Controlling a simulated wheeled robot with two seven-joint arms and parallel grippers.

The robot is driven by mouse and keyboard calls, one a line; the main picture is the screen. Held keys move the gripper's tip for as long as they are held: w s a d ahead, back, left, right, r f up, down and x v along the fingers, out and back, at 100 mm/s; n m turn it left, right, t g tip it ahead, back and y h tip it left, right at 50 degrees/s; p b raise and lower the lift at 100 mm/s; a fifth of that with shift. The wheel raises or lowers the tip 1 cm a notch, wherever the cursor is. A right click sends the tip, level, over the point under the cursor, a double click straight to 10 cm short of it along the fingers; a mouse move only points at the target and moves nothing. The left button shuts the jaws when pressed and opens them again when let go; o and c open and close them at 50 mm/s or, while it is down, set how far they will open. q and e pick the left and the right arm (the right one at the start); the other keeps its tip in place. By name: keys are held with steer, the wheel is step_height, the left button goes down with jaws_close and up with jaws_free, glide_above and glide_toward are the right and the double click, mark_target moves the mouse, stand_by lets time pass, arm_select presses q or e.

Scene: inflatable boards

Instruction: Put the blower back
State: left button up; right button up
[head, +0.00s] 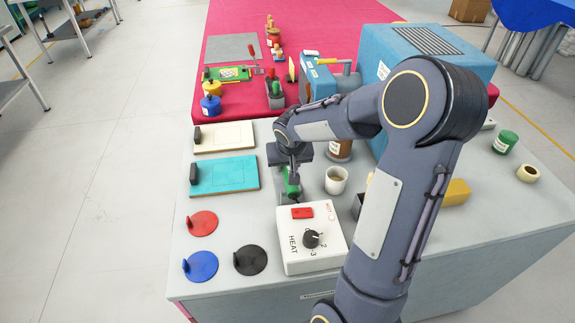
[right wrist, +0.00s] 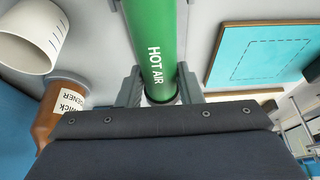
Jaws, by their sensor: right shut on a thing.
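My right gripper (head: 291,170) is shut on the green hot-air blower (head: 293,188), behind the white heat box. In the right wrist view the two fingers (right wrist: 160,92) sit on either side of the green barrel marked HOT AIR (right wrist: 157,45). My right arm and gripper hide part of the blower in the head view. The white heat box (head: 325,257) has a red switch (head: 302,212) and a black knob (head: 312,239). I cannot tell whether the blower touches a holder. My left gripper is not in view.
A white cup (head: 336,180) and a brown bottle (head: 340,150) stand close right of the blower. A teal board (head: 225,175) and a cream board (head: 222,138) lie left. Red (head: 203,223), blue (head: 202,266) and black (head: 251,260) discs lie at front left.

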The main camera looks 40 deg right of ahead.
steer(key=shift+f+b, duration=0.45)
steer(key=shift+b, duration=0.6)
stand_by(1.9)
steer(key=o, duration=1.5)
steer(key=shift+o, duration=0.2)
steer(key=shift+r+p, duration=1.95)
steer(key=shift+r, duration=1.05)
